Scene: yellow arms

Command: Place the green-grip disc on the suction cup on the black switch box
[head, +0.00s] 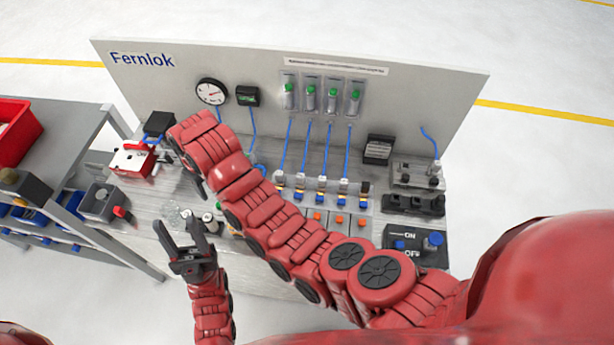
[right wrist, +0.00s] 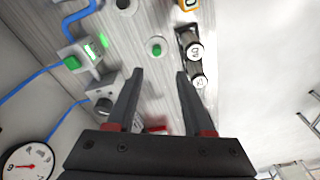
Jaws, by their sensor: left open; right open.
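A small pale disc with a green grip (right wrist: 157,47) lies on the grey bench top in the right wrist view, beyond my right fingertips. My right gripper (right wrist: 155,74) is open and empty, its fingers apart and not touching the disc. In the head view my right arm crosses the bench and mostly hides this gripper. My left gripper (head: 198,224) is open and empty near the front left bench edge. A black switch box (head: 418,258) marked ON and OFF sits at the bench's right, with blue round parts on top; I cannot tell which is a suction cup.
Two dark cylinders with white tops (right wrist: 193,60) stand right of the disc. A grey box with a green button (right wrist: 82,55) is left of it. The back panel (head: 440,90) carries a gauge (head: 211,93) and blue hoses. A side table with blue bins stands left.

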